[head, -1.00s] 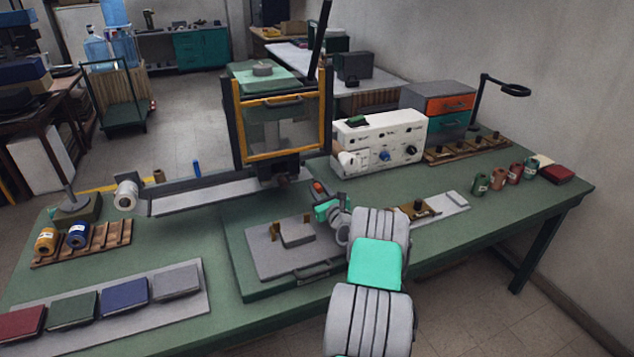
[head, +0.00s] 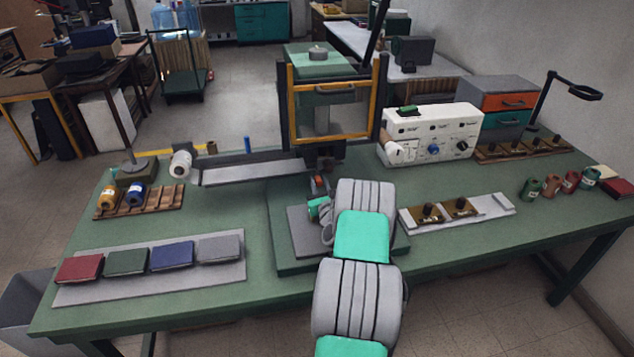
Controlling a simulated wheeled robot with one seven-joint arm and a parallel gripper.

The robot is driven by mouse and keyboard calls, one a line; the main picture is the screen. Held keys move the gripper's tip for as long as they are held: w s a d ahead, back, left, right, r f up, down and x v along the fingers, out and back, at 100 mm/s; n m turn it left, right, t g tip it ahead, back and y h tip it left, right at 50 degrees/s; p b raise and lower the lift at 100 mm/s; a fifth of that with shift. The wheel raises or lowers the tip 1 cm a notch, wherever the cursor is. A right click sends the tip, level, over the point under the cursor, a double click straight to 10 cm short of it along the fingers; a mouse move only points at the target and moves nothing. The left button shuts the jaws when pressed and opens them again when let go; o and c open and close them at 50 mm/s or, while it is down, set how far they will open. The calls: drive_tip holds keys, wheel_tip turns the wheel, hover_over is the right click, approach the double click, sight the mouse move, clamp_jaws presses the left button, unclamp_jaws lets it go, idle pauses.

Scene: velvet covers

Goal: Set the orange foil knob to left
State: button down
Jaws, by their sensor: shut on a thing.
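My gripper (head: 318,191) is low in front of the press, over its base. It is shut on a small orange-red piece (head: 319,182) that shows at its fingertips. I cannot tell whether this piece is the orange foil knob. My arm hides much of the gripper. The white control box (head: 408,126) stands to the right of the press, apart from the gripper. A blue knob (head: 433,149) and a black knob (head: 462,146) show on its front. I see no clearly orange knob there.
The press (head: 290,118) has a yellow-framed guard. A grey tray (head: 236,272) with several covers lies at left. A pale tray (head: 492,207) with two brass pieces lies at right. Several rolls (head: 531,188) stand near the right edge.

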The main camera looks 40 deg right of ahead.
drive_tip(key=c, duration=1.2)
unclamp_jaws()
drive_tip(key=shift+o, duration=0.2)
drive_tip(key=shift+s, duration=0.1)
drive_tip(key=b+v, duration=0.2)
drive_tip(key=v, duration=0.5)
drive_tip(key=shift+f, duration=0.1)
drive_tip(key=shift+s+a, duration=0.25)
